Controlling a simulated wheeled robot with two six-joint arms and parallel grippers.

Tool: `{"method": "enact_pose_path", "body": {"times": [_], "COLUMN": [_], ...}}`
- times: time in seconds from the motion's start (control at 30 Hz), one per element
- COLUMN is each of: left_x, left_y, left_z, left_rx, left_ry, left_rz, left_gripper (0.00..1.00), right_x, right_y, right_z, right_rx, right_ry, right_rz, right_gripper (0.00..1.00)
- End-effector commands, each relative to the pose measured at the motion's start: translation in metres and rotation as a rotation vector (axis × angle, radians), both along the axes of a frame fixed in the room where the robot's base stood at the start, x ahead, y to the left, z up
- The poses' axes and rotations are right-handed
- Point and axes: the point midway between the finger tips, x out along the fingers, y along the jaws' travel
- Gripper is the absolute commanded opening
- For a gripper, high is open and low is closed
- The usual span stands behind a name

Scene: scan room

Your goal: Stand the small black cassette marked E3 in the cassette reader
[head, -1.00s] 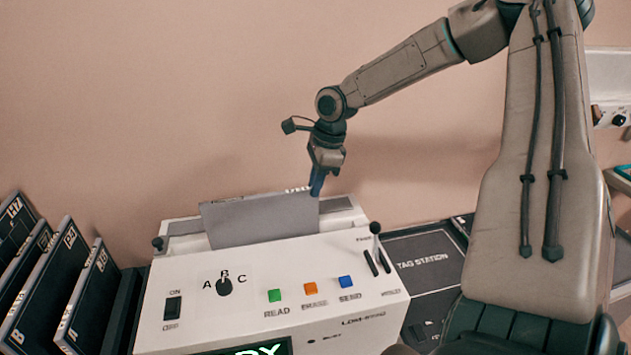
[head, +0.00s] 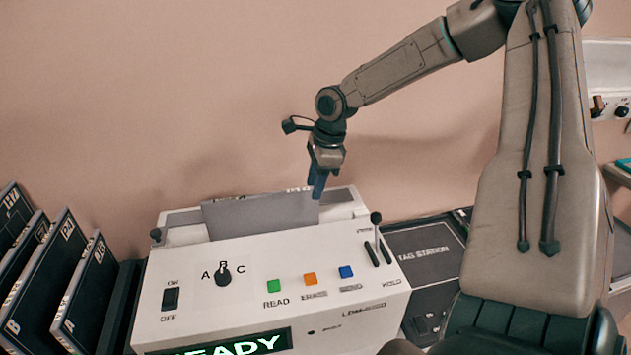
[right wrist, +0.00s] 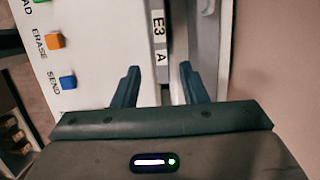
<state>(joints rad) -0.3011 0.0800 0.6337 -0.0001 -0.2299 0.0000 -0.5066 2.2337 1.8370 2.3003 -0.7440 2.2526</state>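The cassette (head: 260,213) stands upright in the slot on top of the white cassette reader (head: 230,262). Its broad face looks grey in the head view, and its lower part is hidden inside the reader. In the right wrist view its narrow edge carries labels E3 (right wrist: 158,25) and A. My right gripper (head: 316,192) is above the right end of the cassette. In the right wrist view its two fingers (right wrist: 160,80) are spread, one on each side of the labelled edge, with gaps visible. My left gripper is not in view.
The reader's screen (head: 225,346) shows READY. Larger dark cassettes (head: 42,285) stand in a rack at the left. A lever (head: 376,230) rises at the reader's right end. A dark TAG STATION (head: 424,252) lies to the right. The wall is close behind.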

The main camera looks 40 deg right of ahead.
Motion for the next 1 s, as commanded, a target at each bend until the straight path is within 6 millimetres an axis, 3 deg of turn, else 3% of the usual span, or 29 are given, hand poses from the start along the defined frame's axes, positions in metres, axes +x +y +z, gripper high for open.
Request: {"method": "enact_pose_path", "body": {"times": [0.37,0.8,1.0], "left_x": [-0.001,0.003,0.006], "left_y": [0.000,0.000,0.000], "left_z": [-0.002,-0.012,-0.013], "left_rx": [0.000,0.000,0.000], "left_ry": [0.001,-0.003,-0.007], "left_rz": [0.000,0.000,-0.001], "left_gripper": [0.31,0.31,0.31], "right_x": [-0.001,-0.011,-0.014], "right_y": [-0.001,-0.015,-0.019], "right_z": [0.007,0.077,0.100], "right_rx": [0.000,0.000,-0.001], "right_ry": [0.000,-0.004,-0.002], "right_rz": [0.001,-0.001,0.000], "right_gripper": [0.39,0.39,0.39]}}
